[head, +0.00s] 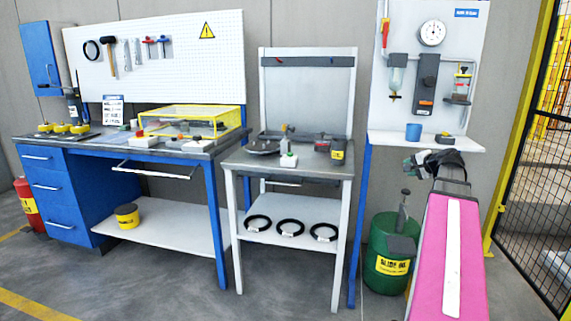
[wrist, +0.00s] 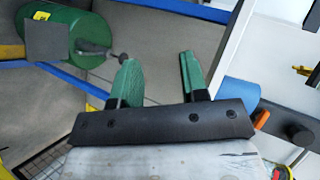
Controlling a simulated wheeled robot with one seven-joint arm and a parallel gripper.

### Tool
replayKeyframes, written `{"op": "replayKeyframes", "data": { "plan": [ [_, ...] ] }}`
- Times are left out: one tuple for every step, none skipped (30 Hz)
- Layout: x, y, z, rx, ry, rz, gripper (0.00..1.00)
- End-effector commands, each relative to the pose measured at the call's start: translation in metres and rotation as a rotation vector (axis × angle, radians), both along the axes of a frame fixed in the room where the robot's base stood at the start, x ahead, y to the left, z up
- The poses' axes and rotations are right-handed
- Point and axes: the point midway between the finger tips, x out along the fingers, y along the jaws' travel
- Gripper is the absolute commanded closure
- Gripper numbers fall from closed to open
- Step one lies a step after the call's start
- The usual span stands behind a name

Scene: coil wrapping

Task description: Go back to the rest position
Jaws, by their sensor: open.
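My gripper (head: 409,166) is at the right in the head view, at the end of my arm, just below the front edge of the white shelf (head: 425,142). In the wrist view my gripper (wrist: 157,57) shows two green fingers standing well apart with nothing between them. It is open and empty. No mark for a rest position shows.
A green drum (head: 379,258) stands on the floor below my gripper; it also shows in the wrist view (wrist: 87,52). A blue cup (head: 413,132) sits on the shelf. The small table (head: 232,162) is to the left. A mesh fence (head: 535,200) is at the right.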

Motion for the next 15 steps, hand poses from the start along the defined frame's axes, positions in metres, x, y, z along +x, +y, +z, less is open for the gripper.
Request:
{"op": "replayKeyframes", "data": {
  "plan": [
    [-0.003,0.027,-0.029,-0.037,0.051,0.043,0.60],
    [-0.004,0.040,-0.045,-0.062,0.079,0.067,0.60],
    [-0.006,0.056,-0.065,-0.096,0.115,0.099,0.60],
    [-0.008,0.069,-0.080,-0.122,0.143,0.125,0.60],
    [-0.011,0.081,-0.095,-0.148,0.173,0.151,0.60],
    [-0.016,0.097,-0.114,-0.184,0.208,0.186,0.60],
    [-0.019,0.109,-0.129,-0.212,0.234,0.214,0.60],
    [-0.024,0.120,-0.143,-0.238,0.262,0.241,0.60],
    [-0.031,0.136,-0.161,-0.276,0.297,0.279,0.60],
    [-0.036,0.147,-0.174,-0.303,0.323,0.308,0.60],
    [-0.042,0.157,-0.187,-0.331,0.349,0.335,0.60],
    [-0.051,0.172,-0.204,-0.369,0.382,0.375,0.60],
    [-0.058,0.182,-0.217,-0.398,0.409,0.406,0.60],
    [-0.065,0.191,-0.228,-0.427,0.433,0.436,0.60],
    [-0.075,0.204,-0.244,-0.465,0.465,0.477,0.60]
  ]
}}
